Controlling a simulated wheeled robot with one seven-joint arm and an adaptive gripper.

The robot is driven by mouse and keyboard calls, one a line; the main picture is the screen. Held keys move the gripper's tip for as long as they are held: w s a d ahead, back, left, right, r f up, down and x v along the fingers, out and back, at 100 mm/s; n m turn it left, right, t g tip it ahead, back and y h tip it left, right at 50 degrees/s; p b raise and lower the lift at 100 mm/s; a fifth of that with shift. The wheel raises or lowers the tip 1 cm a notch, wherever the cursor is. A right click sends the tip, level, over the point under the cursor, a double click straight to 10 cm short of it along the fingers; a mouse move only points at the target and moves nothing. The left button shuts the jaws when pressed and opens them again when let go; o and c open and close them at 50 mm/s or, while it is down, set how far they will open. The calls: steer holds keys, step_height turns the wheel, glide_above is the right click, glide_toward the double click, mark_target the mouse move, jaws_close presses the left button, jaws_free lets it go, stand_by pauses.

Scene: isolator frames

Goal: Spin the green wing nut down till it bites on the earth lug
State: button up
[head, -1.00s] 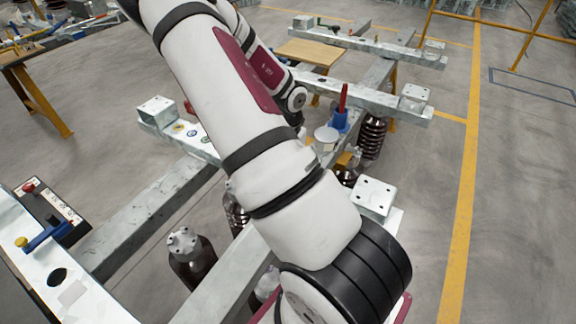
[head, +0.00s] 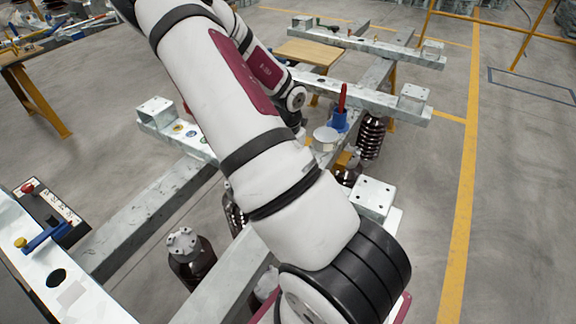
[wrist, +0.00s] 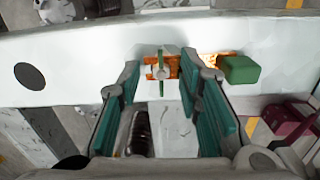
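In the wrist view the green wing nut (wrist: 162,88) shows as a thin upright green bar across a pale round stud end. It sits on the orange-copper earth lug (wrist: 149,72), against a white-grey metal beam. My gripper (wrist: 160,78) is open, with one teal-padded finger on each side of the wing nut and a gap to it on both sides. Whether the nut touches the lug cannot be told. A green block (wrist: 238,69) adjoins the copper strip, just right of the right finger. In the head view my arm hides the gripper, and I cannot make out the nut.
The beam has a dark round hole (wrist: 29,76) at left. In the head view, a blue holder (head: 339,121) with a red handle and a pale round-topped item (head: 326,138) stand beyond my arm. Brown ribbed insulators (head: 371,137) stand among the steel beams. Open floor lies right.

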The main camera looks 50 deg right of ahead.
step_height(320, 180, up, 12)
stand_by(0.9)
stand_by(0.5)
